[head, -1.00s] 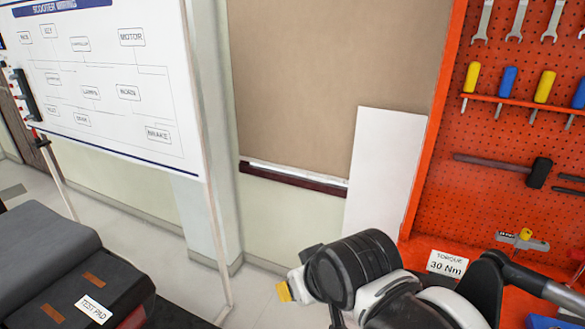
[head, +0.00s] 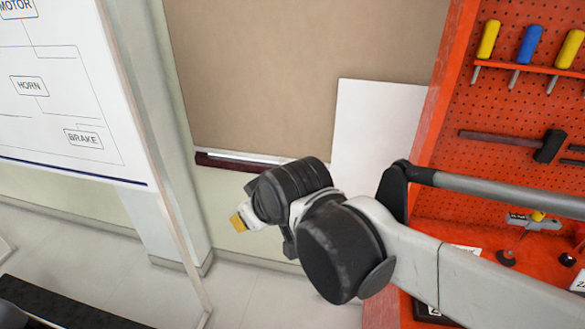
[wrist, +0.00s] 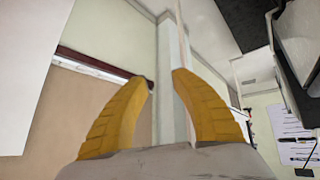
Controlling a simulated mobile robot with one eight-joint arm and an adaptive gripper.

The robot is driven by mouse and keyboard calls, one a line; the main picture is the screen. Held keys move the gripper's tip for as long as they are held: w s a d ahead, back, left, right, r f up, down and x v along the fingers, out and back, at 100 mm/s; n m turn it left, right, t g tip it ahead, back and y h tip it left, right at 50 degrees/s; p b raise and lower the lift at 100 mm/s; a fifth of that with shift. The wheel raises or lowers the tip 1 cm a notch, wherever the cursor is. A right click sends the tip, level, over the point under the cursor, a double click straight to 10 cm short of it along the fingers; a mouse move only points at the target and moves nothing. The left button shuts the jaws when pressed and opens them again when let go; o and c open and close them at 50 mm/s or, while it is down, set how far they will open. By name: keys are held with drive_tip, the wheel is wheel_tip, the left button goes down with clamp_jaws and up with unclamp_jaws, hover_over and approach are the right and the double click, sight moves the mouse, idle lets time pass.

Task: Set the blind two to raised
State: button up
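A tan blind (head: 290,70) hangs down the wall, its dark red bottom rail (head: 225,162) low on the wall above a strip of bare pale wall. Its top is out of view. My gripper (head: 240,220) is in front of the wall, below and a little right of the rail's left end in the head view. In the wrist view the gripper (wrist: 162,76) has its two yellow fingers apart with nothing between them. The blind (wrist: 72,105) and its rail (wrist: 105,68) appear left of the fingers there. I see no label naming the blind.
A white panel (head: 370,130) leans right of the blind, beside an orange tool pegboard (head: 490,110). A whiteboard on a stand (head: 70,120) is at the left, before a pale pillar (head: 165,215). A dark bench edge (head: 45,310) shows at the lower left. Floor between is clear.

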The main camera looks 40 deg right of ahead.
drive_tip(key=w+d+f+n+t+h+b, duration=0.1)
drive_tip(key=w+d+f+n+t+b, duration=0.15)
drive_tip(key=w+d, duration=0.55)
drive_tip(key=w+d+f+n+t+h+b, duration=0.1)
drive_tip(key=w+d+f+n+b, duration=0.25)
drive_tip(key=w, duration=0.75)
drive_tip(key=w+d+f+n+t+h+b, duration=0.1)
drive_tip(key=w+d+f+n+h, duration=0.15)
drive_tip(key=d+f, duration=0.65)
drive_tip(key=w+d+f+n+t+h+b, duration=0.2)
drive_tip(key=w+d+f, duration=0.1)
drive_tip(key=d+f, duration=0.55)
drive_tip(key=x, duration=0.3)
drive_tip(key=d+x, duration=0.1)
drive_tip(key=x, duration=0.3)
drive_tip(key=r+p+x, duration=0.1)
drive_tip(key=x, duration=0.2)
drive_tip(key=shift+d, duration=0.5)
